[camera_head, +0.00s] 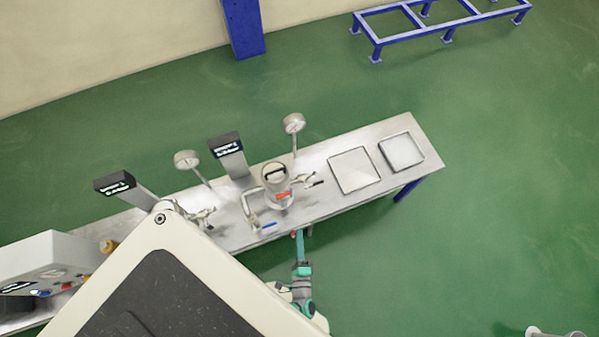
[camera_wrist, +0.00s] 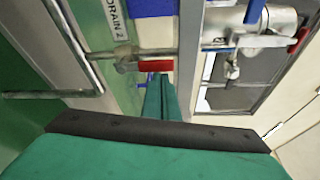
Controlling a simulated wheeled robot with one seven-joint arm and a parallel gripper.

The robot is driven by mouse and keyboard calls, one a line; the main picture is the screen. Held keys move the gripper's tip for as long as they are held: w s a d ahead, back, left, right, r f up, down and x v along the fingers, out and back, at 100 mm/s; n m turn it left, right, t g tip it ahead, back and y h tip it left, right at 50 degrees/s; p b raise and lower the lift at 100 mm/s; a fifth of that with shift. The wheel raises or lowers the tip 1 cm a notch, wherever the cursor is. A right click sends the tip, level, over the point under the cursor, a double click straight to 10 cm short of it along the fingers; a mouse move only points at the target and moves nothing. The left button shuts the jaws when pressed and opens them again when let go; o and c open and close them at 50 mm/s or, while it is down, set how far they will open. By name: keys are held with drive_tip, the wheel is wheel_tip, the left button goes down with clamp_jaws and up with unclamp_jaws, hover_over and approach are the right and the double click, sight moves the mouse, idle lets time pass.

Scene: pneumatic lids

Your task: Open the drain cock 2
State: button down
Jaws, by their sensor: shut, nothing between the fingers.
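The drain cock 2 (camera_wrist: 128,67) is a small metal valve on a thin pipe, with a red lever (camera_wrist: 155,66) lying across the wrist view. A "DRAIN 2" label (camera_wrist: 117,20) is beside it. My gripper (camera_wrist: 161,78) is shut and empty, its teal fingers pointing at the red lever. The fingertips are right by the lever; whether they touch cannot be told. In the head view my gripper (camera_head: 299,233) is at the front edge of the steel bench (camera_head: 345,207), below the metal vessel (camera_head: 277,188). The cock cannot be made out there.
A blue lever (camera_head: 268,226) sits on the vessel's piping near the bench front. Another red handle (camera_wrist: 298,40) and a blue one (camera_wrist: 256,12) are at upper right in the wrist view. A metal bar (camera_wrist: 45,94) runs at left.

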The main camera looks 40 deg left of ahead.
drive_tip(key=shift+s+a, duration=0.1)
drive_tip(key=shift+s, duration=0.05)
idle(0.5)
drive_tip(key=s+d, duration=0.4)
drive_tip(key=d, duration=0.4)
drive_tip(key=shift+s+d, duration=0.15)
drive_tip(key=shift+d, duration=0.15)
idle(0.3)
